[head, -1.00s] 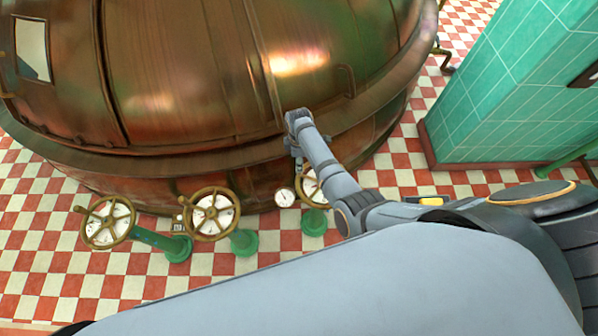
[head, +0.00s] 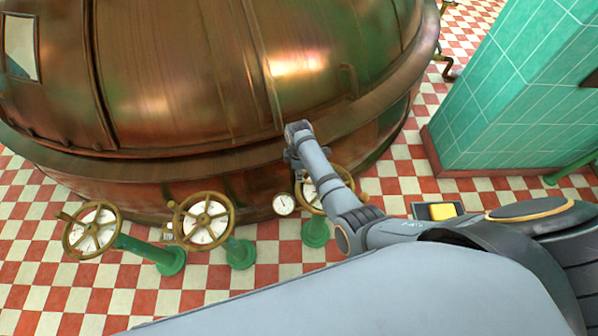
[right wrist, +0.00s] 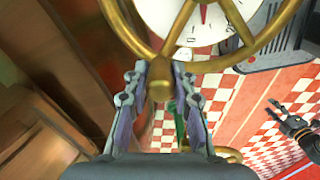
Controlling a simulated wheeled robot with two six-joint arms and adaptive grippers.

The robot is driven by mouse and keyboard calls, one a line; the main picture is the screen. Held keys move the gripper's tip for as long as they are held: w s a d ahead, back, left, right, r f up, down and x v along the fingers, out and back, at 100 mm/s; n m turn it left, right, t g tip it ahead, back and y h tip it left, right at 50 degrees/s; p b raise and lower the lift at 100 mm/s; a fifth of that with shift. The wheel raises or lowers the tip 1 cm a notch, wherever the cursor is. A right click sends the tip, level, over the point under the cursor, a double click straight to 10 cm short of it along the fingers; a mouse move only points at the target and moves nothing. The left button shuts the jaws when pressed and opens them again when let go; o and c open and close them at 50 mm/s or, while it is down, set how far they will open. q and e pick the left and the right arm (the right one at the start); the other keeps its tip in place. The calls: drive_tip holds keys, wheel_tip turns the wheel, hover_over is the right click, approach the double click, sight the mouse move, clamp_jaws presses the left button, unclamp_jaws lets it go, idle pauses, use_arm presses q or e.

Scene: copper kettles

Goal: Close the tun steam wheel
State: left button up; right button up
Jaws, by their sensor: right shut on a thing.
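Three brass handwheels with white dial faces stand in a row on green pedestals before the copper kettle (head: 200,80): the left wheel (head: 92,230), the middle wheel (head: 205,218) and the right wheel (head: 308,193). I cannot read any label. My right gripper (head: 296,168) is at the right wheel, partly hidden behind my forearm. In the right wrist view my right gripper (right wrist: 160,76) is shut on the brass knob at the rim of the wheel (right wrist: 187,25). My left gripper (right wrist: 283,118) shows at the right of that view, with fingers apart and empty.
A small round gauge (head: 284,204) sits between the middle and right wheels. A green tiled pillar (head: 510,90) stands at the right. The red and white checkered floor (head: 240,290) is clear in front of the pedestals.

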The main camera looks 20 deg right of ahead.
clamp_jaws()
drive_tip(key=shift+w+d+r+m, duration=0.15)
drive_tip(key=shift+w+d+m, duration=0.1)
drive_tip(key=shift+m, duration=0.05)
drive_tip(key=shift+w+d+m+p, duration=0.45)
drive_tip(key=shift+w+d+m, duration=0.2)
drive_tip(key=shift+m, duration=0.35)
drive_tip(key=o, duration=0.9)
unclamp_jaws()
drive_tip(key=shift+o, duration=0.2)
